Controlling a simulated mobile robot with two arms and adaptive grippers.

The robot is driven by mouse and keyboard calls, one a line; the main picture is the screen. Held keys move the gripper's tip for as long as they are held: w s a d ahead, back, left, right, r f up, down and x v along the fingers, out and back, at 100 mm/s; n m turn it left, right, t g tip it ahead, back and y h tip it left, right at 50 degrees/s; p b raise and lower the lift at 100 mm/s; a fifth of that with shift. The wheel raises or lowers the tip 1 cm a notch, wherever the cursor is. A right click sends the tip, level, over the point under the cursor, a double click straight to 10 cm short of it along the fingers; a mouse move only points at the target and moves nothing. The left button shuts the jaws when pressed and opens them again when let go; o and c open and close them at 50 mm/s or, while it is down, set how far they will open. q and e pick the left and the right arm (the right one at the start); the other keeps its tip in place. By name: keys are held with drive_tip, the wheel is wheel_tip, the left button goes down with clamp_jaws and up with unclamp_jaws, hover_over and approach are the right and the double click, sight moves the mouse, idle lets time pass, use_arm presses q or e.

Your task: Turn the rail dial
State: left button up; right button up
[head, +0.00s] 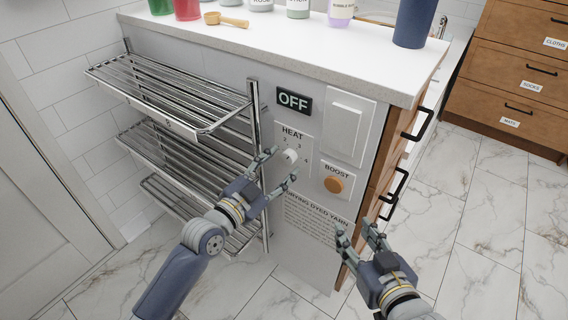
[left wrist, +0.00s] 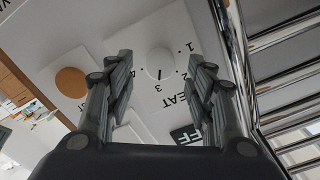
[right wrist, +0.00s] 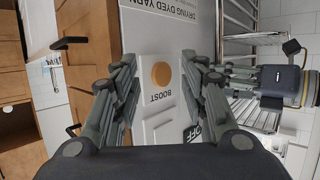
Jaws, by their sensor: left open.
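The rail dial (head: 290,156) is a small round white knob on a white plate labelled HEAT, with numbers around it. In the left wrist view the dial (left wrist: 160,63) has a dark mark that appears to point near 3. My left gripper (head: 282,164) is open in front of the panel. Its fingers lie on either side of the dial in the left wrist view, with visible gaps to it. My right gripper (head: 352,227) is open and empty, lower and to the right, near the cabinet corner. A small dark display (head: 294,101) above the dial reads OFF.
An orange BOOST button (head: 334,184) sits right of the dial, below a white switch plate (head: 347,127). A chrome rail rack (head: 180,90) stands close on the left. Drawer handles (head: 418,122) stick out at right. Bottles and a blue cup (head: 414,22) stand on the counter.

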sight(289, 157)
use_arm(q)
drive_tip(key=shift+x, duration=1.3)
use_arm(e)
drive_tip(key=shift+w+a+r+t+y, duration=0.15)
drive_tip(key=shift+r+t, duration=0.1)
drive_tip(key=shift+r, duration=0.2)
drive_tip(key=shift+w+a+r+t+y, duration=0.1)
drive_tip(key=shift+w+r+t, duration=0.15)
drive_tip(key=shift+r, duration=0.2)
drive_tip(key=shift+w+a+r+t+y, duration=0.1)
drive_tip(key=shift+r+t, duration=0.2)
drive_tip(key=shift+r, duration=0.15)
use_arm(q)
drive_tip(key=c, duration=1.1)
drive_tip(key=shift+o, duration=0.2)
